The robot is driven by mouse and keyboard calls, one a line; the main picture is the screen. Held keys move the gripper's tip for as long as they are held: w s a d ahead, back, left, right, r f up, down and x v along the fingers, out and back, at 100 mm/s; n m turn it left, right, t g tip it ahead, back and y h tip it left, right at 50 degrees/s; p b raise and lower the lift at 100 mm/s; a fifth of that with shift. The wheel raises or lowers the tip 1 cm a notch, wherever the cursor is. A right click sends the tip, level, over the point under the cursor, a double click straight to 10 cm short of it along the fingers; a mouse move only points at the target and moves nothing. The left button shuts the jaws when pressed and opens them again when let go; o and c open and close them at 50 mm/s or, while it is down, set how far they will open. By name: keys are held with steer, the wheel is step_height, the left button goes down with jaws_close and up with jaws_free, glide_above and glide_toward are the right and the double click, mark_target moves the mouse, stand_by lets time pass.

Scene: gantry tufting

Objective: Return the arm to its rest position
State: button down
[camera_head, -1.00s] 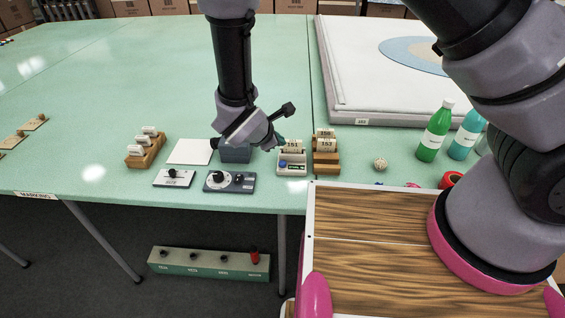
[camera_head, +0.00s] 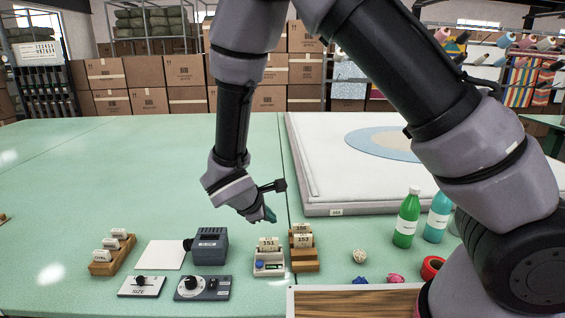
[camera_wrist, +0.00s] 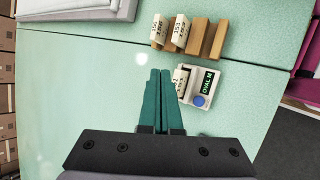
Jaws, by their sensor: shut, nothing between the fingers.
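My gripper (camera_head: 268,216) hangs above the green table, over the area behind the small white tray. In the wrist view my gripper (camera_wrist: 161,77) has its two green fingers together with nothing between them. Below and beside the fingertips, the white tray (camera_wrist: 209,72) holds a card marked 151 and a blue knob. It also shows in the head view (camera_head: 269,268). The fingers appear apart from the tray and the table. My arm rises from the lower right and bends down at the left.
A wooden card rack (camera_head: 305,262) stands right of the tray. A grey device (camera_head: 211,246), a dial box (camera_head: 203,288) and another wooden rack (camera_head: 111,255) stand left. Green (camera_head: 406,222) and teal (camera_head: 437,217) bottles stand right. A white framed panel (camera_head: 325,170) lies behind.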

steer(key=w+d+r+m+g+y, duration=0.2)
steer(key=d+r+m+g, duration=0.2)
steer(key=d+r+m, duration=1.25)
steer(key=s+d+r+m+t+y, duration=0.2)
steer(key=s+d+r, duration=0.4)
steer(key=r, duration=0.3)
steer(key=s+d+r+m+t+y, duration=0.2)
steer(key=s+d+r+m, duration=0.2)
steer(key=r, duration=0.5)
steer(key=shift+s+d+m, duration=0.35)
steer(key=shift+s+d, duration=0.65)
steer(key=shift+d, duration=0.25)
